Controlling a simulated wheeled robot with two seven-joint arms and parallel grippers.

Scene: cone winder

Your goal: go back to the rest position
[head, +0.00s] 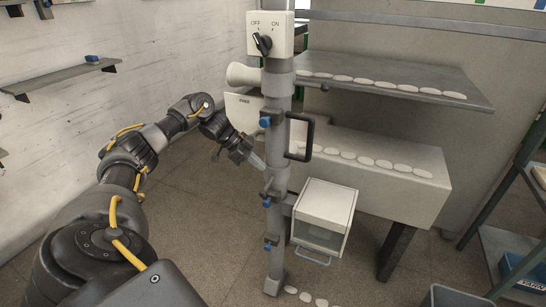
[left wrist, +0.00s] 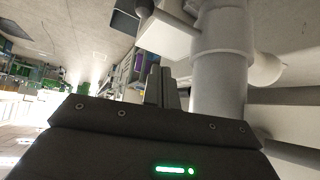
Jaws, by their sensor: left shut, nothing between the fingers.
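My left gripper (head: 257,161) is beside the grey upright post (head: 278,170), just left of it, with its fingers pointing toward the post. Its two fingers are together with nothing between them. In the left wrist view the closed fingers (left wrist: 161,88) show at the centre, with the pale post (left wrist: 218,70) close on their right. I cannot tell whether the fingertips touch the post. My right gripper is in neither view.
A switch box (head: 270,34) marked OFF and ON, a white cone (head: 243,74), a black handle (head: 301,137) and a white box with a clear front (head: 324,213) are on the post. Shelves with pale discs (head: 395,85) stand at right. The floor (head: 195,205) left of the post is clear.

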